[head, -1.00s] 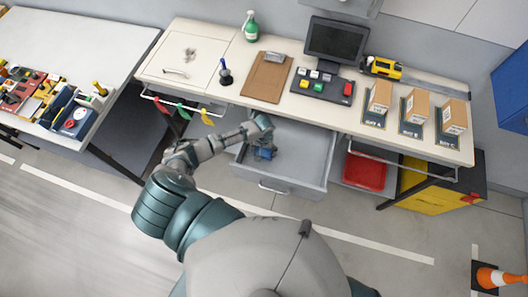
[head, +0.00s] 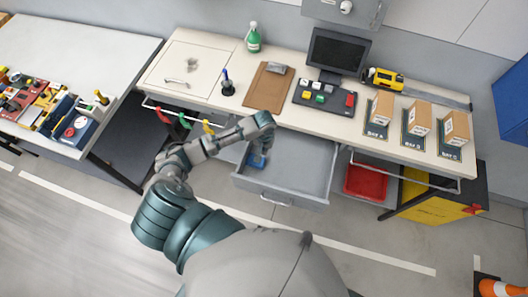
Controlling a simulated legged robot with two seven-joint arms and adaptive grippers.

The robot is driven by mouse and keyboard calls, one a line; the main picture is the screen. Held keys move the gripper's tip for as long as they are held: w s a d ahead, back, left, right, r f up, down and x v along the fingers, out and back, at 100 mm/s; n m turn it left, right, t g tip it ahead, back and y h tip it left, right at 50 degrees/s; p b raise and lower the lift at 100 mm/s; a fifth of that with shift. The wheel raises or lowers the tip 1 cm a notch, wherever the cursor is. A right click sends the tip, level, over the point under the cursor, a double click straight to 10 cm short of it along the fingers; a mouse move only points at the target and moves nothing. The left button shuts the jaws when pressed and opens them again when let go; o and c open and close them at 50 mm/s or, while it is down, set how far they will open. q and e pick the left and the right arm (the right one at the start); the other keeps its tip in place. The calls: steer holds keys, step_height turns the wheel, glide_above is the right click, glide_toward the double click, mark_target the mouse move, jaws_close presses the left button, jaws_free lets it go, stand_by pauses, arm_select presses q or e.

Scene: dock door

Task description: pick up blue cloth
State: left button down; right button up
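The open grey drawer (head: 305,165) sticks out from under the workbench, left of the red bin. A small blue patch, likely the blue cloth (head: 257,161), lies at its left inner side. My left arm comes in from the left, and its wrist is over the drawer's left rear corner. My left gripper (head: 261,149) points down into the drawer, right at the blue patch. The fingers are small, dark and partly hidden by the wrist, so I cannot tell whether they are open or touching the cloth. My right gripper is not in view.
The workbench top (head: 225,108) holds a clipboard (head: 268,88), a monitor (head: 337,50), a green bottle (head: 253,38) and several boxes. A red bin (head: 366,182) sits below. A side table (head: 75,45) with tools stands at left. Most of the drawer floor is bare.

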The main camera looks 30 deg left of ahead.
arm_select(q)
steer(key=shift+c, duration=1.9)
jaws_free()
